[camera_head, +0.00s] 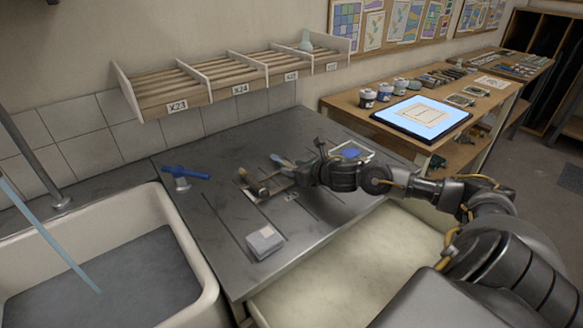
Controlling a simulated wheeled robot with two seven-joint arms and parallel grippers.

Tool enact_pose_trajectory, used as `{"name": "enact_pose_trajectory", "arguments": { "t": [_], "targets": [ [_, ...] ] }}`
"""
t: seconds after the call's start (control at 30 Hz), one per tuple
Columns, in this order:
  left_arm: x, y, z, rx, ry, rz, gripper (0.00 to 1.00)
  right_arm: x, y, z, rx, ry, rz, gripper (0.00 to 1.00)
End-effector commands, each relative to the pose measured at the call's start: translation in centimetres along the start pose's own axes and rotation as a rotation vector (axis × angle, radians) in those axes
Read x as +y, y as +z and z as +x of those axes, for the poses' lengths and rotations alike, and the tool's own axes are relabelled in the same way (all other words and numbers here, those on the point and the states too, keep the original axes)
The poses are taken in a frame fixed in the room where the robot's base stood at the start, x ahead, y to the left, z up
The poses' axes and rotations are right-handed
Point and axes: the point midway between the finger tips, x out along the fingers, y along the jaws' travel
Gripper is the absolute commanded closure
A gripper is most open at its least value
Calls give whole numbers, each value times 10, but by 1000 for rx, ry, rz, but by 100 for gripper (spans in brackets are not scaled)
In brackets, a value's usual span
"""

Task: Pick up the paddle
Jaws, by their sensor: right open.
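A small wooden-handled tool (256,188), which may be the paddle, lies on the grey metal worktop (230,225) left of my right gripper. My right gripper (287,176) reaches in from the right, low over the worktop, with its fingers pointing left at the tool. It is open. The fingers are small and partly merge with the things around them, so I cannot tell whether they touch the tool. A pale flat piece (283,160) shows just behind the fingers; I cannot tell whether it belongs to the tool. My left gripper is not in view.
A blue tool on a small stand (186,174) is near the sink (196,262). A grey-white block (264,242) sits near the front edge. A clear tray with blue (352,152) lies behind my right wrist. A slatted rack (220,82) runs along the wall.

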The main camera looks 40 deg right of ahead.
Motion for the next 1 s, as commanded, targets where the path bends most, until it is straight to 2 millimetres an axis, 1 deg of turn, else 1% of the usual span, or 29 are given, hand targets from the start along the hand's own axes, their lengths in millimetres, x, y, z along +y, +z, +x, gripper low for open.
{"name": "enact_pose_trajectory", "arguments": {
  "t": [0.07, 0.27, 0.6, 1.0],
  "targets": [
    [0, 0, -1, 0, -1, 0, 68, 0, 0, 3, 1, 0, 0, 55],
    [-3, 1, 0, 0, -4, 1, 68, 0, -1, 3, 1, 0, -1, 55],
    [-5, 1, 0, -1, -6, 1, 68, 0, -1, 3, 1, 0, -1, 99],
    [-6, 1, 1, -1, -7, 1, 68, 0, 3, 2, -1, 0, -1, 100]
  ]
}}
